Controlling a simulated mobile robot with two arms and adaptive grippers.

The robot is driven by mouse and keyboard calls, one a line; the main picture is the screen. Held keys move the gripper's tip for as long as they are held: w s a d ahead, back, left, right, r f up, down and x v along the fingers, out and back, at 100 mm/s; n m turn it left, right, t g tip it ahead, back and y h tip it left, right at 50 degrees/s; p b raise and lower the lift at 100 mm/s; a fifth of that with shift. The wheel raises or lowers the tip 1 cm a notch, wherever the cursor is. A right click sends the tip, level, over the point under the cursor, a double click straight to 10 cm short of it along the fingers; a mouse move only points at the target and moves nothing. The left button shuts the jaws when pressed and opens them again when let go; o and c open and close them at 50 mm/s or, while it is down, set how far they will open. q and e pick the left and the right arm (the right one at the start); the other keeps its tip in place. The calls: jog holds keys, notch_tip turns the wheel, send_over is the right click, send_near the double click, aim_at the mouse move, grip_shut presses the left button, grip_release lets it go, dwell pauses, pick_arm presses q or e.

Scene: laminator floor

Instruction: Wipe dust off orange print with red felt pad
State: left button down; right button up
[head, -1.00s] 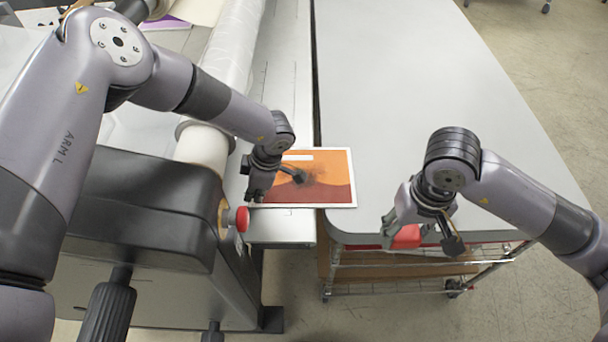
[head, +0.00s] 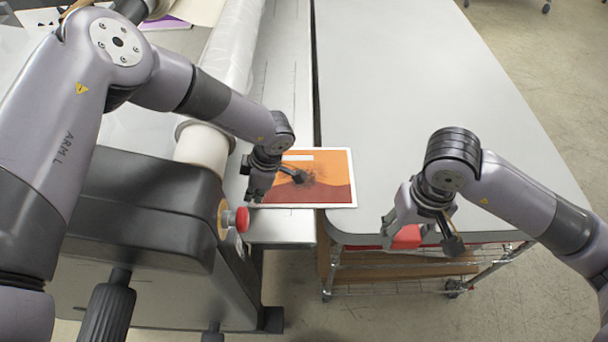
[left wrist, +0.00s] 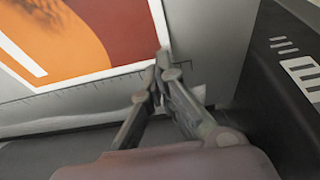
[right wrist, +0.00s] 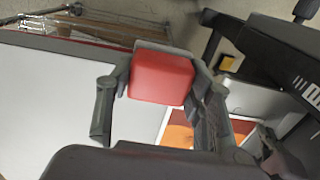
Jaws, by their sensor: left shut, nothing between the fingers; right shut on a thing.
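The orange print (head: 325,184) lies flat, bridging the laminator's bed and the grey table, with a dark dust smudge (head: 302,186) near its middle. It also shows in the left wrist view (left wrist: 110,35). My left gripper (head: 268,190) is shut and empty at the print's left edge; in its wrist view the fingertips (left wrist: 158,75) meet by the print's border. My right gripper (head: 420,228) is shut on the red felt pad (head: 406,238), holding it by the table's near edge, right of the print. The pad shows clearly between the fingers in the right wrist view (right wrist: 161,79).
The grey table (head: 430,90) is bare beyond the print. A red knob (head: 242,219) sticks out of the laminator's dark end housing (head: 140,200) near my left gripper. A roll of clear film (head: 232,60) runs along the machine. A wire-shelf cart (head: 400,276) shows under the table edge.

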pick_arm(q)
jog(key=shift+f+b, duration=0.4)
jog(key=shift+f, duration=0.1)
pick_arm(e)
jog(key=shift+f, duration=0.4)
